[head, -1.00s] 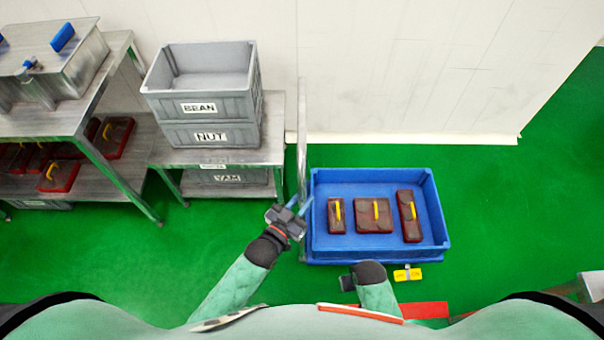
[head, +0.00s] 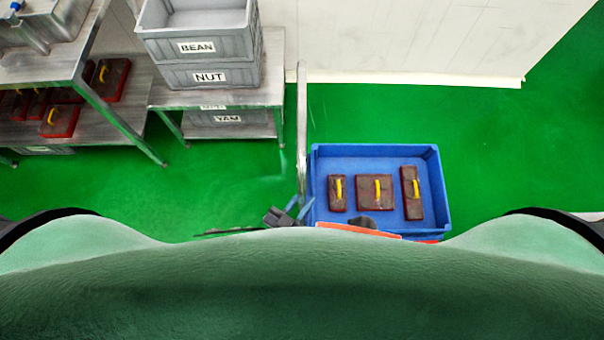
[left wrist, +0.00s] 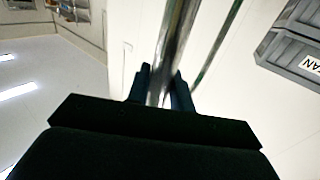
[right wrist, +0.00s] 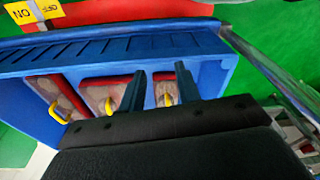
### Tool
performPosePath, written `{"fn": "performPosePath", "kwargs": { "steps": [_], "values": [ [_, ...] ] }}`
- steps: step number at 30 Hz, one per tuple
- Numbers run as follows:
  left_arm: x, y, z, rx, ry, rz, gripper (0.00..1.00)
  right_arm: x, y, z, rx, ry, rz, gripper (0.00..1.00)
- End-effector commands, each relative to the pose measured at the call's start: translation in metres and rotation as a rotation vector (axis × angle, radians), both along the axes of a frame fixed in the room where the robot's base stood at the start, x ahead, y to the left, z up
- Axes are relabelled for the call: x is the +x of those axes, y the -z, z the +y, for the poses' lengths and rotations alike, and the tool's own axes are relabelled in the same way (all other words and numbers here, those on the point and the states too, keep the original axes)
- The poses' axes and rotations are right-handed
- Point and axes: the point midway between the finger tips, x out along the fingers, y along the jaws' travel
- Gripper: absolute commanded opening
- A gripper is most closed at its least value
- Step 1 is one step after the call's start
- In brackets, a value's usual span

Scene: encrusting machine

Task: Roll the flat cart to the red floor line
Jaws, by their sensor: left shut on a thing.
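The flat cart (head: 322,225) is a blue shallow-walled bed with an upright grey metal handle (head: 302,120) at its left end. It carries three brown-and-red blocks with yellow handles. My left gripper (head: 299,206) is shut on the handle's bar; the left wrist view shows the bar (left wrist: 180,30) between its fingers (left wrist: 161,80). My right gripper (right wrist: 160,75) is open and empty, with the cart's blue bed (right wrist: 120,45) just beyond its fingers. The red floor line (right wrist: 130,12) shows past the cart's edge in the right wrist view; my body mostly hides it in the head view.
A metal rack (head: 105,85) with more red-brown blocks stands at the left. Next to it, a small table (head: 270,95) bears stacked grey crates (head: 200,75). A white wall (head: 400,40) is behind. Green floor is clear between wall and cart.

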Motion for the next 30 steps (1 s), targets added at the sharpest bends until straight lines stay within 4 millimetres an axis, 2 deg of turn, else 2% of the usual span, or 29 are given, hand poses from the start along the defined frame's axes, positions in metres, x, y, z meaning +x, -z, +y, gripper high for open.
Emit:
{"fn": "performPosePath", "kwargs": {
  "steps": [11, 12, 14, 23, 27, 30],
  "values": [
    [-0.001, 0.0, 0.0, -0.001, 0.0, -0.001, 0.0, 0.002, 0.0, 0.0, 0.0, 0.0, -0.003, 0.33],
    [-0.001, 0.0, 0.0, -0.001, 0.0, -0.001, 0.3, 0.002, 0.0, 0.0, 0.0, 0.0, -0.003, 0.33],
    [-0.001, 0.0, 0.0, -0.001, 0.0, -0.001, 0.42, 0.002, 0.0, 0.0, -0.001, 0.0, -0.002, 0.33],
    [-0.002, 0.0, 0.001, 0.0, 0.0, 0.0, 0.42, 0.001, 0.001, 0.0, 0.0, 0.0, 0.0, 0.33],
    [-0.009, 0.002, 0.005, 0.0, 0.0, 0.001, 0.42, -0.002, 0.002, 0.0, -0.002, 0.0, 0.012, 0.33],
    [-0.019, 0.003, 0.012, 0.001, 0.001, 0.002, 0.42, -0.001, -0.018, 0.004, 0.005, 0.001, 0.011, 0.33]
  ]
}}
